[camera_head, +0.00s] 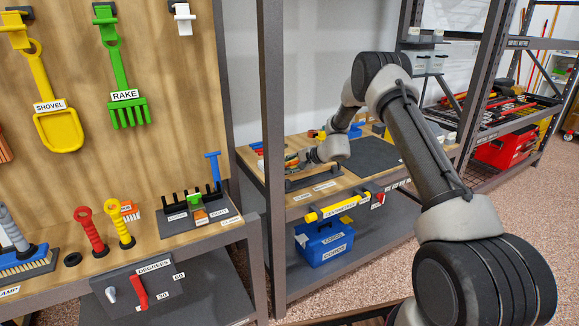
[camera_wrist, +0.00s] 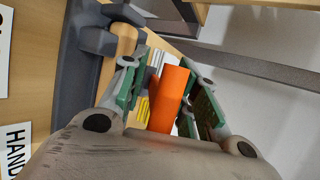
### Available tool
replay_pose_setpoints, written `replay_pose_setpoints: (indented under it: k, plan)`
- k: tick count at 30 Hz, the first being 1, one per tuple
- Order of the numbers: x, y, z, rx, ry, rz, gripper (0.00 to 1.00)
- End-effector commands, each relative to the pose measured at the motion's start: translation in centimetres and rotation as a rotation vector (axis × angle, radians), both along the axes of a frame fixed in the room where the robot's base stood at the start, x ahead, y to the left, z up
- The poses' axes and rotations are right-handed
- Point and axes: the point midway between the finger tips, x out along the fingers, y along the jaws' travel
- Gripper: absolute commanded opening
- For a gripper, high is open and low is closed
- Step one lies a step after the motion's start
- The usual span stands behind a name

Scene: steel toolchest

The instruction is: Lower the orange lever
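The orange lever (camera_wrist: 168,98) shows in the wrist view as a plain orange bar between the two fingers of my gripper (camera_wrist: 166,84). The fingers have green pads, one on each side of the lever. A gap shows between the left pad and the lever. The right pad is close to the lever, and I cannot tell whether it touches. The lever's lower end is hidden behind my gripper body. In the head view my gripper (camera_head: 296,162) is small, over the back workbench, and the lever is too small to make out clearly there.
In the wrist view a grey fixture (camera_wrist: 84,75) stands left of the gripper, beside a wooden surface with labels. In the head view, a dark mat (camera_head: 372,155) lies right of the gripper. A yellow handle (camera_head: 337,208) and blue toolbox (camera_head: 322,243) are below.

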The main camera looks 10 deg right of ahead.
Motion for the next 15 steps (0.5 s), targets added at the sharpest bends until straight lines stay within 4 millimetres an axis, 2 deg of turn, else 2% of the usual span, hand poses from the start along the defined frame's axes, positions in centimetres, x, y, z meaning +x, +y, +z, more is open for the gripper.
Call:
replay_pose_setpoints:
  k: [8,15]
  plan:
    - [-0.2,-0.2,0.2,-0.001,0.000,-0.001,0.30]
    - [-2.6,-2.8,2.5,0.000,-0.001,-0.003,0.30]
